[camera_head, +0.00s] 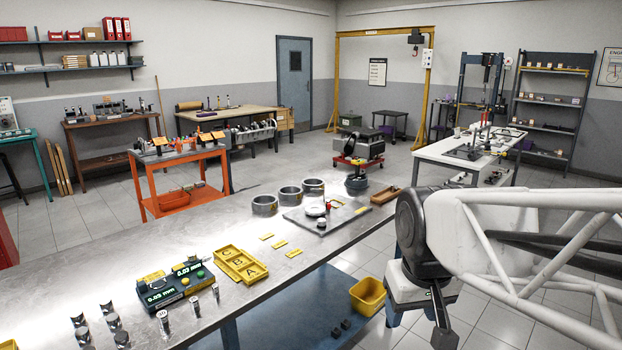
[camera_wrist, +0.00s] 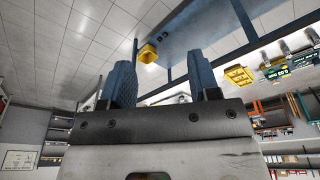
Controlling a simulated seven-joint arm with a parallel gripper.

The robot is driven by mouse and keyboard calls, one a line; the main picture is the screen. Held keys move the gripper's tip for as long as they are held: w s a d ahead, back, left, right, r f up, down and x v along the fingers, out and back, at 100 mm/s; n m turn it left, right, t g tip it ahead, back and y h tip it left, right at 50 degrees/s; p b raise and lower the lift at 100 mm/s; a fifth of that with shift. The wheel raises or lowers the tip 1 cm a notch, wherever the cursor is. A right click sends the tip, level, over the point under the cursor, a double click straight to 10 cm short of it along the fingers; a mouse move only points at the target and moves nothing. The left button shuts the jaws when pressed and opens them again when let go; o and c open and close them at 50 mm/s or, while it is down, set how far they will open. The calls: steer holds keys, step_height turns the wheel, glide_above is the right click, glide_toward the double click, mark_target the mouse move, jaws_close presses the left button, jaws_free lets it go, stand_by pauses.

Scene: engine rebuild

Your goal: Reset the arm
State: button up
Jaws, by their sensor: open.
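My gripper (camera_wrist: 165,85) shows in the wrist view with its two blue-grey fingers apart and nothing between them. In the head view my arm comes in from the right, with its dark wrist joint beside the front right part of the metal workbench (camera_head: 330,235). A dark end part hangs low there, beyond the bench edge and over the floor; its fingers cannot be made out clearly. The wrist view looks past the fingers at the tiled floor, the bench's blue lower shelf (camera_wrist: 215,22) and a yellow bin (camera_wrist: 147,54). My gripper touches nothing that I can see.
The bench holds a yellow tray lettered A, B and C (camera_head: 240,265), a green gauge box (camera_head: 175,284), several metal rings (camera_head: 265,206) and small cylindrical parts. The yellow bin (camera_head: 367,296) sits low by the bench. Open tiled floor lies right of the bench.

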steer(key=s+d+f+m, duration=0.1)
steer(key=s+d+f, duration=0.1)
steer(key=s, duration=0.5)
steer(key=shift+s+d+f+m, duration=0.35)
steer(key=shift+s+f+m, duration=0.05)
steer(key=shift+f, duration=0.45)
